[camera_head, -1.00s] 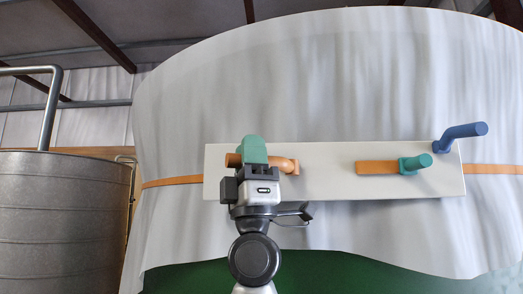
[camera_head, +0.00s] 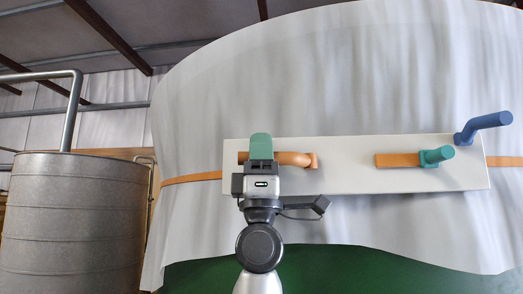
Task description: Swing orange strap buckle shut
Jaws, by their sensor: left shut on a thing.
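The orange buckle (camera_head: 293,158) is a thick lever at the left of a white board (camera_head: 350,179). It lies about level, and its right end bends in to a mount on the board. My left gripper (camera_head: 261,147) comes up from below and is shut on the lever left of its middle. A green, round-topped piece, seemingly its finger, covers part of the lever; the contact behind it is hidden. An orange strap (camera_head: 192,179) runs behind the board. My right gripper is not in view.
Right on the board, a teal lever (camera_head: 437,155) sticks out beside a flat orange strip (camera_head: 397,160). A blue lever (camera_head: 488,122) angles up at the board's right corner. A metal tank (camera_head: 75,220) with a pipe stands at left. The board's middle is clear.

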